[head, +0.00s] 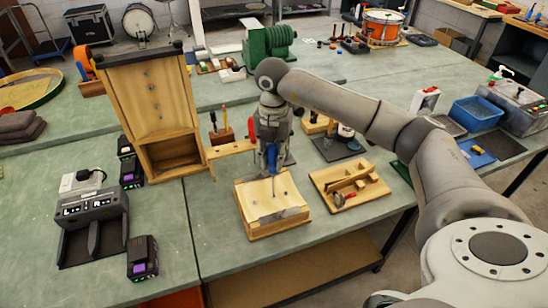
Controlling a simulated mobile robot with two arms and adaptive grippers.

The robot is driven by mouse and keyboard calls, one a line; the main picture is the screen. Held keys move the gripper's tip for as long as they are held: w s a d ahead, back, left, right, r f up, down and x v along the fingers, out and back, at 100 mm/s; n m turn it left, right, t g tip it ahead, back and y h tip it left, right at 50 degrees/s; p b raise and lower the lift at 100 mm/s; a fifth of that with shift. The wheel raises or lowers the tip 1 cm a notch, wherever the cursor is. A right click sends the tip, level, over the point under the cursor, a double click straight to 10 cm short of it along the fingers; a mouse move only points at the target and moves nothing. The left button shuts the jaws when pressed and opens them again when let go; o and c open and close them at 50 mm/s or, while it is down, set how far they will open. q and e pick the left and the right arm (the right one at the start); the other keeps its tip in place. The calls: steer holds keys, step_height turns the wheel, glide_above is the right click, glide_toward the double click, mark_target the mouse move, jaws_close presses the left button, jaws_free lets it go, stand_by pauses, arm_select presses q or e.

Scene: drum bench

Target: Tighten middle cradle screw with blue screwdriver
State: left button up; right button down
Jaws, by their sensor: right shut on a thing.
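My right gripper (271,137) points down over the wooden cradle block and is shut on the blue screwdriver (272,157). The screwdriver is upright, with its dark shaft pointing down to the cradle's top near the middle. The wooden cradle (256,194) is a light block with a grey curved piece (280,215) along its front edge. The middle screw is too small to make out, and I cannot tell whether the tip touches it. My left gripper is not in view.
A wooden tray (325,183) with small tools is right of the cradle. A wooden rack with upright tools (231,148) is behind left. A tall wooden cabinet (152,95) and a charger dock (92,208) stand left. Bare green bench (215,240) lies left of the cradle.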

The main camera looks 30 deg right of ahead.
steer(key=n+b, duration=0.1)
steer(key=n, duration=0.4)
steer(key=n+b, duration=0.1)
steer(key=n, duration=0.4)
steer(key=shift+a+n, duration=0.1)
steer(key=shift+n, duration=0.2)
steer(key=shift+f+b, duration=0.4)
steer(key=shift+b, duration=0.1)
steer(key=shift+m, duration=0.4)
steer(key=m+p, duration=0.1)
steer(key=m, duration=0.2)
steer(key=shift+m, duration=0.7)
steer(key=shift+s, duration=0.1)
